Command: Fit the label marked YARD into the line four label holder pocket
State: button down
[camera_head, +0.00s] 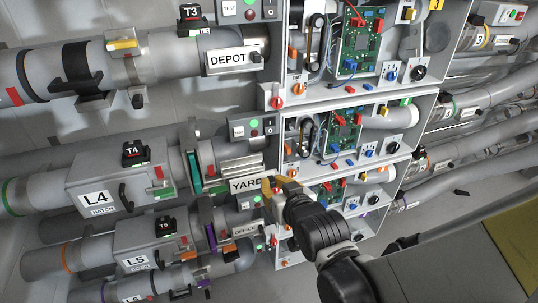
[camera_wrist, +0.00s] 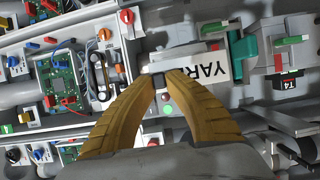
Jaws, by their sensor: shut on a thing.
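My gripper (camera_head: 272,186) is shut on the white YARD label (camera_head: 247,184) at its right end. In the wrist view the yellow fingertips (camera_wrist: 161,79) pinch the near end of the label (camera_wrist: 208,68), and its last letter is partly cut by the view of other parts. The label lies in front of line four's pipe, the one with the L4 hatch (camera_head: 97,198). A ridged grey piece (camera_head: 240,167) shows just above the label. The line four pocket is mostly hidden by the label, and I cannot tell whether the label is in it.
A DEPOT label (camera_head: 234,60) sits on the line above and an OFFICE label (camera_head: 244,231) on the line below. Open control boxes (camera_head: 341,137) with circuit boards stand right of the label. A green-teal clamp (camera_head: 193,172) rings the line four pipe.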

jog(key=r+b+x, duration=0.1)
jog(key=b+x, duration=0.2)
jog(key=x, duration=0.8)
jog(key=shift+w+r+b, duration=0.15)
jog(key=shift+w+b, duration=0.2)
jog(key=shift+w, duration=0.1)
jog(key=shift+f, duration=0.25)
dwell(0.5)
jog(key=c, duration=1.4)
grip_release()
jog(key=v, duration=1.2)
jog(key=shift+r, duration=0.1)
